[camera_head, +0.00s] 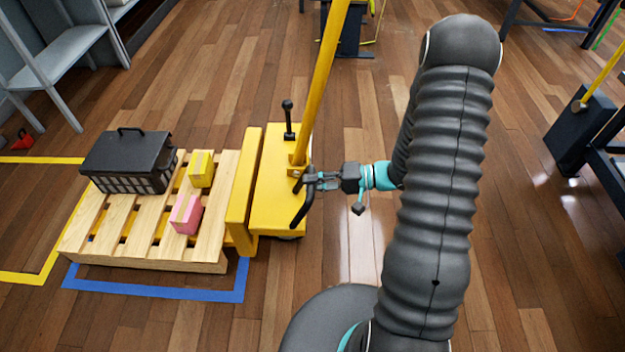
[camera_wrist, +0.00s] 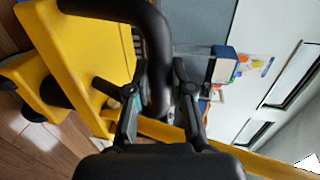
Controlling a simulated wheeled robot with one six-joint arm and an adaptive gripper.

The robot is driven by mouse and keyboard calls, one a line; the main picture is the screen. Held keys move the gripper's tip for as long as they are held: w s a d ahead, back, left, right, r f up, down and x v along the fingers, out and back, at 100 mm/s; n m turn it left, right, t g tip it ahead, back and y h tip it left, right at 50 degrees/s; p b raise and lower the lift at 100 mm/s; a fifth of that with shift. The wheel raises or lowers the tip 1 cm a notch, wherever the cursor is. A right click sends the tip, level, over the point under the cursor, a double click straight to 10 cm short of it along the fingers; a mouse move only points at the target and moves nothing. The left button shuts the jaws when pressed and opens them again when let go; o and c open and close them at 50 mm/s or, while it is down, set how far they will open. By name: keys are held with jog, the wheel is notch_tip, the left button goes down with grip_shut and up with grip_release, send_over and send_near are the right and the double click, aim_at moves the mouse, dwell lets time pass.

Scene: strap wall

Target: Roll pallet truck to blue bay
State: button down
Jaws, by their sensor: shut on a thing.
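The yellow pallet truck (camera_head: 275,208) stands left of my arm, its yellow mast rising out of the top of the head view. A wooden pallet (camera_head: 135,253) sits on its left side, over its forks. A black crate (camera_head: 135,160), a yellow box (camera_head: 201,171) and a pink box (camera_head: 186,214) rest on the pallet. Blue floor tape (camera_head: 155,291) shows along the pallet's front side; the rest of that outline is largely hidden. My gripper (camera_head: 312,181) is shut on the truck's black handle (camera_head: 300,210). The handle (camera_wrist: 158,60) passes between the fingers in the wrist view.
Yellow floor tape (camera_head: 28,279) marks an area at the left, partly under the pallet. A grey shelf (camera_head: 62,55) stands at the upper left. A dark bench or stand (camera_head: 580,130) is at the right. The wooden floor behind the truck is mostly clear.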

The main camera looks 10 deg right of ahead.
jog(key=shift+w+d+f, duration=0.1)
jog(key=shift+d+f, duration=0.05)
jog(key=shift+f, duration=0.05)
jog(key=c, duration=1)
grip_release()
jog(key=shift+w, duration=0.1)
jog(key=shift+d+r, duration=0.1)
jog(key=v, duration=1.1)
jog(key=shift+d+r, duration=0.1)
jog(key=shift+d, duration=0.3)
